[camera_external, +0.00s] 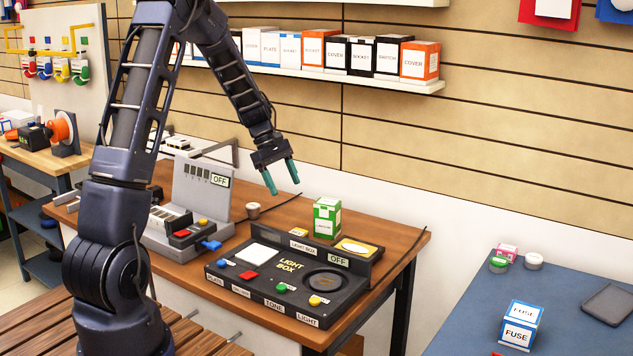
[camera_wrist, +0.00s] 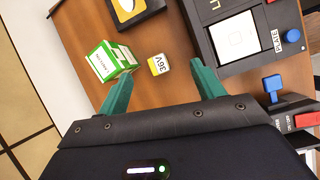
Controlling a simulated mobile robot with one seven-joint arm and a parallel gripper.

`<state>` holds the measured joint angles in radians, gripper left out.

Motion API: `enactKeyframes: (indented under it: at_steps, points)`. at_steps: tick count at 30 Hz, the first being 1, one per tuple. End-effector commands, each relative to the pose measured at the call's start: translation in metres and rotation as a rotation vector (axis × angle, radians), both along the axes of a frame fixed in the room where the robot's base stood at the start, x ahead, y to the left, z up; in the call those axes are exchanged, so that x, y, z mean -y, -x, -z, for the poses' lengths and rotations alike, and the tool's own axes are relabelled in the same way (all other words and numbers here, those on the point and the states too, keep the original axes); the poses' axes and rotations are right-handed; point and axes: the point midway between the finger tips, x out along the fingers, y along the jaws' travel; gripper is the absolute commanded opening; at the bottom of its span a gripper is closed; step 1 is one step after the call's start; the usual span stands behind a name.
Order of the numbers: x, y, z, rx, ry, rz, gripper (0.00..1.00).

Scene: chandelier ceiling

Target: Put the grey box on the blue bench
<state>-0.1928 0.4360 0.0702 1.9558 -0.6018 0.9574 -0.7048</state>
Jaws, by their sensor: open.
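The blue bench (camera_external: 575,262) is at the right in the external view. I cannot clearly tell which thing is the grey box. A small pale box with yellow, marked 36V (camera_wrist: 158,64), lies on the wooden bench beside a green and white carton (camera_wrist: 108,62). What looks like the same small box (camera_external: 299,232) shows just behind the light box in the external view. My gripper (camera_external: 282,181) is open and empty, above the wooden bench. In the wrist view its fingers (camera_wrist: 160,75) are apart, with the 36V box appearing between them.
The black light box (camera_external: 250,283) and a grey switch device (camera_external: 190,195) crowd the wooden bench (camera_external: 400,238). The green carton (camera_external: 327,220) stands behind the light box. The blue bench holds a blue fuse carton (camera_external: 521,325), small items and a dark tray (camera_external: 608,304).

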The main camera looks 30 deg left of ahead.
Motion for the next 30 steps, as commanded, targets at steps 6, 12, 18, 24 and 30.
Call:
enactKeyframes:
  at_steps: [6,12,18,24,30]
  points:
    - [-0.015,-0.025,0.052,-0.08,0.042,-0.125,0.67]
    - [-0.021,-0.033,0.072,-0.11,0.057,-0.173,0.67]
    - [-0.014,-0.034,0.085,-0.112,0.059,-0.177,0.67]
    - [0.0,-0.033,0.11,-0.112,0.059,-0.175,0.67]
    - [0.007,-0.033,0.124,-0.112,0.058,-0.177,0.67]
